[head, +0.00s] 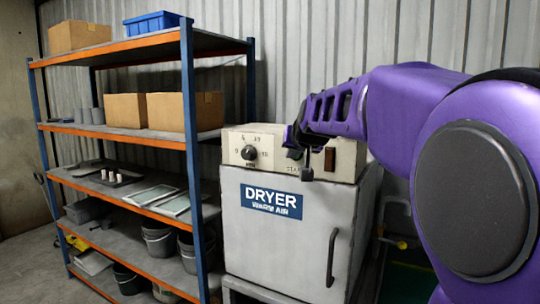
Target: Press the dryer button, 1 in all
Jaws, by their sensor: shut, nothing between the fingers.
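The dryer (275,245) is a pale grey cabinet with a blue "DRYER" label and a cream control panel (265,140) on top. The panel has a black dial (249,153) with numbers around it. My purple arm reaches in from the right. My gripper (308,174) is shut and empty in front of the panel, just right of the button. It hides part of the panel; I cannot tell whether it touches anything.
A blue and orange shelf rack (188,130) stands close on the dryer's left, holding cardboard boxes (180,111), a blue bin (152,23), trays and buckets. The dryer door has a dark vertical handle (332,257). A corrugated wall is behind.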

